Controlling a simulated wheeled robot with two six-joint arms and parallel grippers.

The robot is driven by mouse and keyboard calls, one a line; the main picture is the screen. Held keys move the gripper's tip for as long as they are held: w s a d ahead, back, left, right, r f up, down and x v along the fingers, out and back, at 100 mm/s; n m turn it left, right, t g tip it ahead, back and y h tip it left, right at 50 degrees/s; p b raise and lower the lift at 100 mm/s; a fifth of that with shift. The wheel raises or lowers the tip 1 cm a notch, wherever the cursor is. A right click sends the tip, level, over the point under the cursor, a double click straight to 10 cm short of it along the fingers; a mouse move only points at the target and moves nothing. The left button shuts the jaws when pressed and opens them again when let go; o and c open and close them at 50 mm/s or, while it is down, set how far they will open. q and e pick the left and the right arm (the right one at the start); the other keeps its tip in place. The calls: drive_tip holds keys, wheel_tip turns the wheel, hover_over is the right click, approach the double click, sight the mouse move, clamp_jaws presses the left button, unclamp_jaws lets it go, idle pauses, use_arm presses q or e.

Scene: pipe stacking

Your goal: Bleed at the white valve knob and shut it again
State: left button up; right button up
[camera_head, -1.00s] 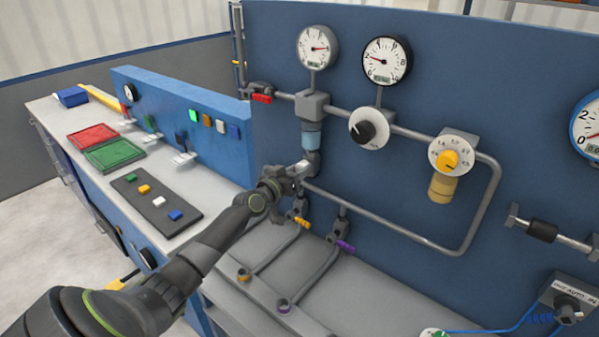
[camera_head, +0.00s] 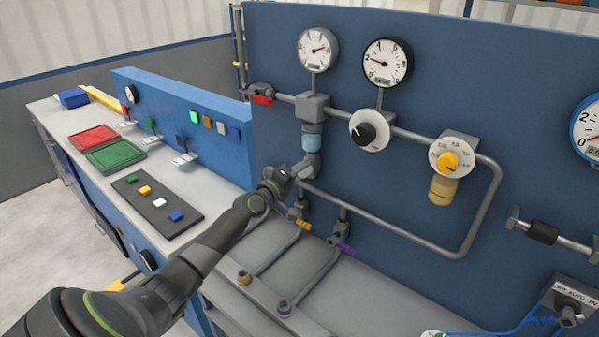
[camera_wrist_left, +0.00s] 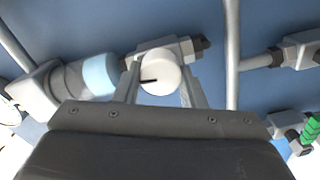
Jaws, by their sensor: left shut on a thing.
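The white valve knob (camera_wrist_left: 163,82) is round with a short black mark pointing left, and it sits on a grey metal fitting (camera_wrist_left: 170,50) in the left wrist view. My left gripper (camera_head: 297,171) is at the pipework below the light-blue filter bowl (camera_head: 312,142). In the left wrist view its two fingers (camera_wrist_left: 161,88) stand on either side of the knob and are shut on it. In the head view the gripper hides the knob. My right gripper is in neither view.
Two round gauges (camera_head: 318,49) (camera_head: 388,63) are above on the blue panel. A black-knobbed dial (camera_head: 369,131) and a yellow-knobbed dial (camera_head: 451,157) are to the right.

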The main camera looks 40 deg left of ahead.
use_arm(q)
drive_tip(key=shift+f+n, duration=0.1)
drive_tip(key=shift+n, duration=0.5)
drive_tip(key=o, duration=1)
drive_tip(key=shift+s, duration=0.15)
drive_tip(key=s+a+p, duration=0.1)
drive_tip(key=s+p, duration=0.2)
drive_tip(key=s, duration=1.4)
drive_tip(key=shift+a, duration=0.2)
